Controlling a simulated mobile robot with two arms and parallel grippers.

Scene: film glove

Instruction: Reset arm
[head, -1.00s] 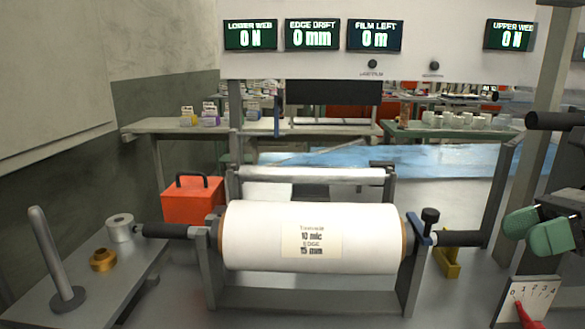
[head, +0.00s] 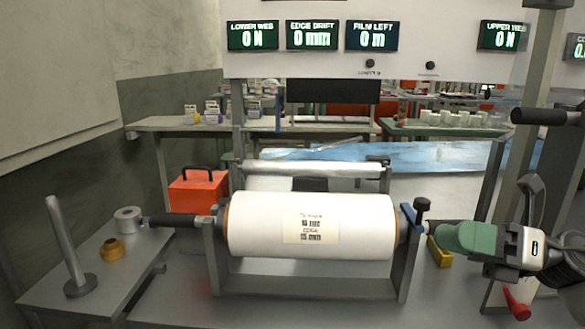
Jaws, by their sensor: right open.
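My right gripper (head: 468,238), with green finger pads, reaches in from the right edge. It is open, seen side-on, just right of the film roll's holder. It covers the dark shaft end there; I cannot tell whether the fingers are around that shaft or in front of it. The white film roll (head: 265,225) lies level in its grey cradle (head: 215,270), with a printed label on its front. A blue clamp with a black knob (head: 422,205) stands upright at the roll's right end. My left gripper is out of view.
A red box (head: 198,192) stands behind left. A side table (head: 60,275) holds an upright grey post (head: 68,245), a brass collar (head: 112,248) and a grey collar (head: 128,218). A yellow block (head: 439,254) lies under my gripper. A red pointer (head: 517,303) is below my wrist.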

